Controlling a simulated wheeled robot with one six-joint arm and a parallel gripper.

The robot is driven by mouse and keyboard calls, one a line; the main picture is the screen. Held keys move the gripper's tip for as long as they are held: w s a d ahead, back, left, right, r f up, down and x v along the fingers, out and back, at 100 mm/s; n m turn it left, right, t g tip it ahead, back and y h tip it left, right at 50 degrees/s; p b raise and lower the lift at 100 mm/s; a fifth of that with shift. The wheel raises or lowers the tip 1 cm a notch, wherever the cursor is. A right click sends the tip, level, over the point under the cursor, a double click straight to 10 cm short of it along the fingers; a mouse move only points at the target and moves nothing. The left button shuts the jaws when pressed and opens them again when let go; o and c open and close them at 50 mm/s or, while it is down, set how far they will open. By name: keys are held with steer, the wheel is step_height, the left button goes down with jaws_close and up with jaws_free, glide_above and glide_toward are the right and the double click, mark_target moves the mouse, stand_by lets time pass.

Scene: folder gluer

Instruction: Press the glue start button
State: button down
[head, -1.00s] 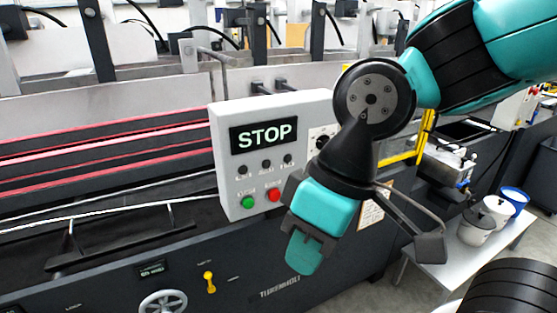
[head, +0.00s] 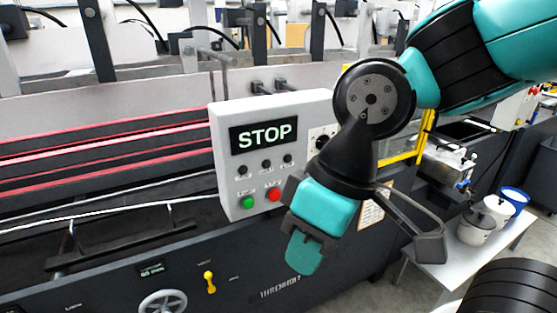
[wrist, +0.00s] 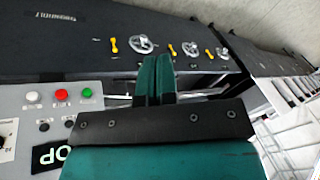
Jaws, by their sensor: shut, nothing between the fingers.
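A grey control panel (head: 232,170) with a lit STOP display (head: 264,135) faces me at the middle of the head view. It carries a green button (head: 248,202) and a red button (head: 274,195), with several small black knobs above. The wrist view shows the red button (wrist: 61,95), the green button (wrist: 86,92) and a white button (wrist: 33,97). Button labels are too small to read, so I cannot tell which one is glue start. My gripper (head: 303,255) is shut and empty, in front of the panel's lower right; its fingertips (wrist: 157,75) point past the panel.
The dark machine front below the panel has a yellow handle (head: 209,282) and a handwheel (head: 163,303). Red belts (head: 110,140) run left of the panel. A white table (head: 450,262) with pots (head: 476,228) stands at the right. Open space lies before the machine front.

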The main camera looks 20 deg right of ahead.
mark_target(249, 204)
steer(key=w+f+m+t+y+p, duration=0.1)
steer(key=w+f+m+t, duration=0.2)
steer(key=w+f+m, duration=0.6)
steer(key=w+f+m+t+y, duration=0.1)
steer(key=w+f+m+t, duration=0.4)
steer(key=w, duration=0.6)
steer(key=w+d+f+m+h, duration=0.2)
steer(key=w+d+f+m, duration=0.1)
steer(key=f, duration=0.4)
steer(key=shift+d+f+m+t, duration=0.2)
steer(key=shift+d+m+t, duration=0.15)
steer(key=shift+d, duration=0.55)
steer(key=w+p, duration=0.2)
steer(key=w, duration=0.6)
steer(key=shift+w+a+p, duration=0.2)
steer(key=shift+w+p, duration=0.15)
steer(key=shift+p, duration=0.05)
